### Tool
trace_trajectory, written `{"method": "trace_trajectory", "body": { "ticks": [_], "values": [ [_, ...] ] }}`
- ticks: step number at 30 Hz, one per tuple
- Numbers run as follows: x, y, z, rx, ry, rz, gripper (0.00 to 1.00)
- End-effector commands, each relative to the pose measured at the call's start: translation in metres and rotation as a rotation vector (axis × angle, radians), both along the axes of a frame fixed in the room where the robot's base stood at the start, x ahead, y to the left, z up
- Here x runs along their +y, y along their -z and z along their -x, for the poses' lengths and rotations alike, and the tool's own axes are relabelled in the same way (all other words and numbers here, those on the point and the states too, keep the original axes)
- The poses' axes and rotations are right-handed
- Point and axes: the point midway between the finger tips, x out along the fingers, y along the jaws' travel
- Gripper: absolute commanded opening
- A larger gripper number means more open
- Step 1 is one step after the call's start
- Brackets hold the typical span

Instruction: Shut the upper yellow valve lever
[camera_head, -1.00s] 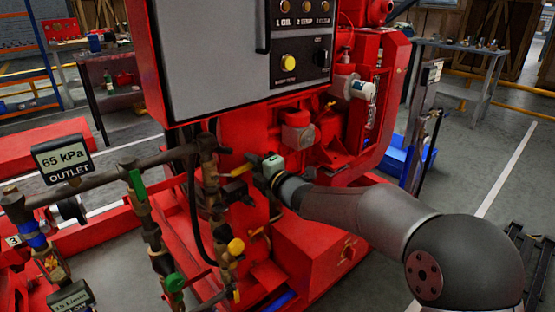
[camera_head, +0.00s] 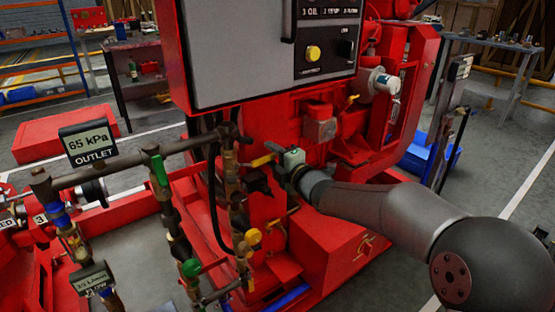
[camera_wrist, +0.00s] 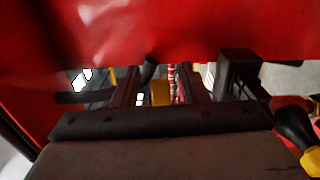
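The upper yellow valve lever (camera_head: 262,160) sits on the vertical brass pipe in the head view and lies close to level, its right end slightly raised. My gripper (camera_head: 262,178) is right beside the lever, at its right end and just below it. In the wrist view, my gripper's two dark fingers (camera_wrist: 159,86) stand apart. A yellow piece (camera_wrist: 160,93), which looks like the lever, shows between them with gaps at its sides. I cannot tell whether either finger touches it.
A lower yellow handle (camera_head: 252,237) and green handles (camera_head: 158,169) are on nearby pipes. The red pump body (camera_head: 285,205) is close behind my gripper, and the grey control box (camera_head: 240,50) hangs above. An outlet display (camera_head: 89,143) reads 65 kPa.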

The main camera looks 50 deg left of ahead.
Motion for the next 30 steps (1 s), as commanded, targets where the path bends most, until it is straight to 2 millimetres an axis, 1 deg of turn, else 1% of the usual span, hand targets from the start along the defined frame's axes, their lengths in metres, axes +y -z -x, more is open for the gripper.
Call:
{"method": "trace_trajectory", "body": {
  "ticks": [2, 5, 8, 18, 21, 25, 30],
  "values": [
    [-0.004, -0.001, 0.0, -0.001, 0.001, 0.0, 0.4],
    [-0.015, -0.002, 0.001, -0.001, 0.001, -0.001, 0.4],
    [-0.034, -0.002, 0.003, 0.0, 0.003, 0.0, 0.4],
    [-0.117, -0.002, 0.014, 0.0, 0.003, 0.002, 0.4],
    [-0.138, -0.001, 0.017, -0.001, 0.002, 0.002, 0.4],
    [-0.158, -0.001, 0.019, 0.0, 0.002, 0.001, 0.4],
    [-0.171, 0.0, 0.021, 0.0, 0.001, 0.001, 0.4]
  ]
}}
